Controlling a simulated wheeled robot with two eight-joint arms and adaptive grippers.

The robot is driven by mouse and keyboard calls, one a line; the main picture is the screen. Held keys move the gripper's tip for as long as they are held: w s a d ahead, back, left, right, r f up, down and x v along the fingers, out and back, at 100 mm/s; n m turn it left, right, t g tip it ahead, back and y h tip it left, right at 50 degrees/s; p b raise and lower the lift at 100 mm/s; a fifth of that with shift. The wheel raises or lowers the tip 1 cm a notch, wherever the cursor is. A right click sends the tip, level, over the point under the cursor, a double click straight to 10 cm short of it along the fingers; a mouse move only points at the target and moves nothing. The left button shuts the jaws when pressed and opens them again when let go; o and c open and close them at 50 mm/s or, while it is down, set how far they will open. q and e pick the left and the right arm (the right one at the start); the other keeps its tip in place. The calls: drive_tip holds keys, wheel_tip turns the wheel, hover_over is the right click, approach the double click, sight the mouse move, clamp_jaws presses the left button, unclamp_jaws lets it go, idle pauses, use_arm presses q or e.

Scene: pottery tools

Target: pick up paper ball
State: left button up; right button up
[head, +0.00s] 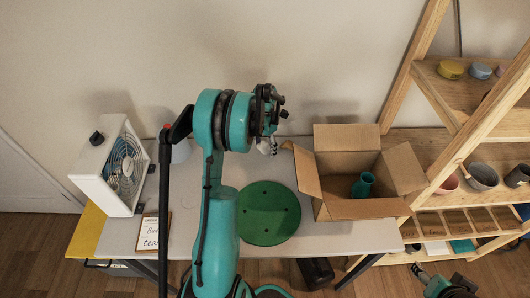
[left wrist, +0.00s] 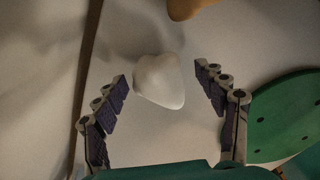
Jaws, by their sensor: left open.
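The paper ball appears as a white rounded lump (left wrist: 160,82) in the left wrist view, between the two fingers of my left gripper (left wrist: 161,74). The fingers are spread, with visible gaps on both sides of the lump. In the head view, my left gripper (head: 270,142) is over the back part of the table, left of the cardboard box. A small white patch beside its fingers may be the ball; the gripper partly hides it. My right gripper (head: 449,287) is at the lower right edge of the head view, and its jaws are unclear.
A green round board (head: 269,213) lies on the white table (head: 330,236). An open cardboard box (head: 347,164) holding a teal vase (head: 363,185) stands right of it. A white fan (head: 115,166) and a framed note (head: 150,232) are at left. Wooden shelves (head: 484,118) hold pots at right.

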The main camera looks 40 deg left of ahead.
use_arm(q)
drive_tip(key=shift+f, duration=0.3)
drive_tip(key=shift+r, duration=0.1)
drive_tip(key=shift+c, duration=0.4)
drive_tip(key=c, duration=0.7)
drive_tip(key=shift+c, duration=0.2)
drive_tip(key=shift+r, duration=0.1)
